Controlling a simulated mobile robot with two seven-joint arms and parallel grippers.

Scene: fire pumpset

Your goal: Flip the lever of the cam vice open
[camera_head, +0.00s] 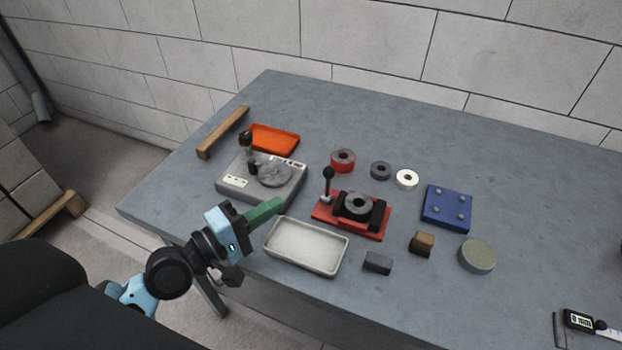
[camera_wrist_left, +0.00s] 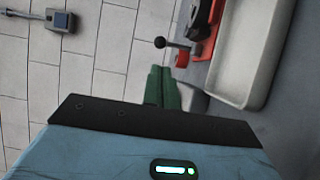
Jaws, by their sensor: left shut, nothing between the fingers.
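The cam vice (camera_head: 350,215) has a red base and black jaws, with a grey ring (camera_head: 358,204) between them. Its lever (camera_head: 327,182), with a black ball knob, stands roughly upright at the vice's left end. In the left wrist view the lever's knob (camera_wrist_left: 160,42) and part of the red vice (camera_wrist_left: 198,20) show beyond the fingers. My left gripper (camera_head: 277,204) has green fingers, shut and empty, left of the vice and apart from the lever. Its fingers also show in the left wrist view (camera_wrist_left: 160,75). My right gripper is not in view.
A white tray (camera_head: 270,252) lies close to my left gripper, in front of the vice. A grey device (camera_head: 232,185) with a round disc and an orange tray (camera_head: 290,137) stand to the left. Several rings lie behind the vice. A blue plate (camera_head: 432,210) lies right.

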